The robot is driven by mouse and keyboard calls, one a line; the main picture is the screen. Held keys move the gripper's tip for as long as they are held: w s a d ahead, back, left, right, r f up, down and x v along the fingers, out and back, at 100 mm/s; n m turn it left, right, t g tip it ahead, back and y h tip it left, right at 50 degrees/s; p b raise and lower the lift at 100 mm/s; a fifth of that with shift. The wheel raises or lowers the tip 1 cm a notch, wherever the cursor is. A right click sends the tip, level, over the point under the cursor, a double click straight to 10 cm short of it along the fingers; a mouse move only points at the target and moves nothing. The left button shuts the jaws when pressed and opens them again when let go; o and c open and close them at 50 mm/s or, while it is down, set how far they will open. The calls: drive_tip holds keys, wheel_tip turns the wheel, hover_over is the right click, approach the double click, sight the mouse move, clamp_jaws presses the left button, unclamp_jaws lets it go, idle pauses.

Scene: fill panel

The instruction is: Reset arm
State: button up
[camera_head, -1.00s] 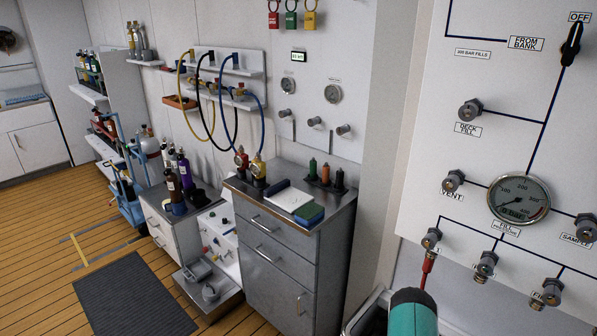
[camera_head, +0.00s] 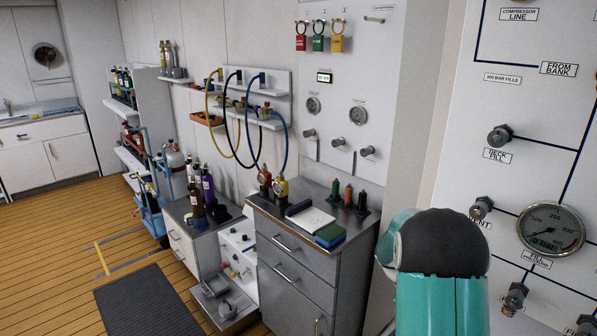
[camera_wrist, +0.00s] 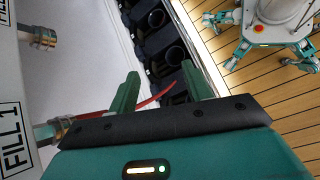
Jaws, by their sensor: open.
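My arm (camera_head: 442,262), teal with a dark joint, rises at the lower right of the head view in front of the fill panel. The gripper is not visible there. In the wrist view my gripper (camera_wrist: 158,88) has two green fingers standing wide apart. Nothing is visibly clamped between them. A thin red line (camera_wrist: 150,103) runs behind the fingers towards a metal fitting (camera_wrist: 50,131) beside the FILL 1 label (camera_wrist: 14,140). Whether it touches a finger I cannot tell.
The fill panel (camera_head: 545,125) with its gauge (camera_head: 550,229) and valves stands close on the right. A grey cabinet (camera_head: 290,268) stands left of my arm. A rack with dark round sockets (camera_wrist: 160,45) lies beyond the fingers. Wooden floor (camera_head: 50,240) is open at left.

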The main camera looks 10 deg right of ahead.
drive_tip(key=s+a+r+t+y, duration=0.1)
drive_tip(key=s+a+r+t, duration=0.3)
drive_tip(key=a, duration=0.5)
drive_tip(key=s+a+r+m+t+y, duration=0.1)
drive_tip(key=s+a+r+t, duration=0.3)
drive_tip(key=a+r, duration=0.5)
drive_tip(key=s+a+r+t+y, duration=0.3)
drive_tip(key=a+r, duration=0.4)
drive_tip(key=a, duration=0.4)
drive_tip(key=shift+s+a+m+t, duration=0.25)
drive_tip(key=shift+s+m+t, duration=0.15)
drive_tip(key=shift+s+t, duration=0.6)
